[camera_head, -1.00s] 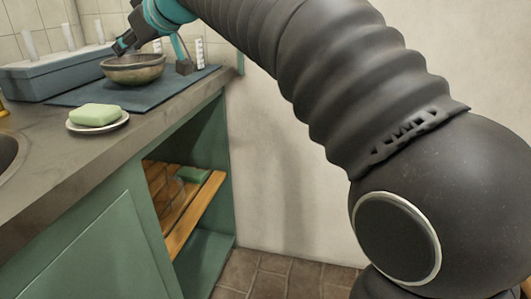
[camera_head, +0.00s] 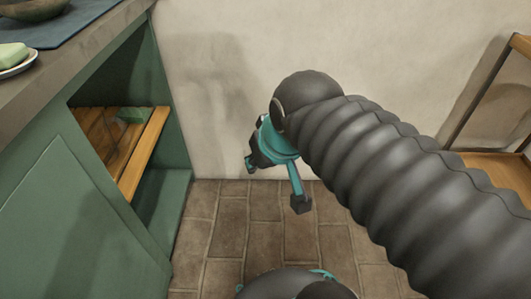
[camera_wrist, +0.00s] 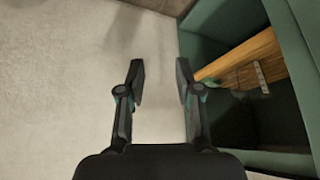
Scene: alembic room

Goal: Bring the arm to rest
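My gripper (camera_wrist: 160,82) is open in the wrist view, its two dark fingers apart with nothing between them. Beyond the fingers is the pale wall, with the cabinet's open side to the right. In the head view my gripper (camera_head: 252,163) hangs at the end of the folded arm, to the right of the green cabinet and in front of the wall. Its fingers are partly hidden behind the wrist there. It appears to touch nothing.
The green cabinet (camera_head: 75,210) stands at left, with a wooden slatted shelf (camera_head: 145,150) holding a green block (camera_head: 131,117). A wooden rack (camera_head: 490,160) is at right. Tiled floor (camera_head: 230,225) lies clear between.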

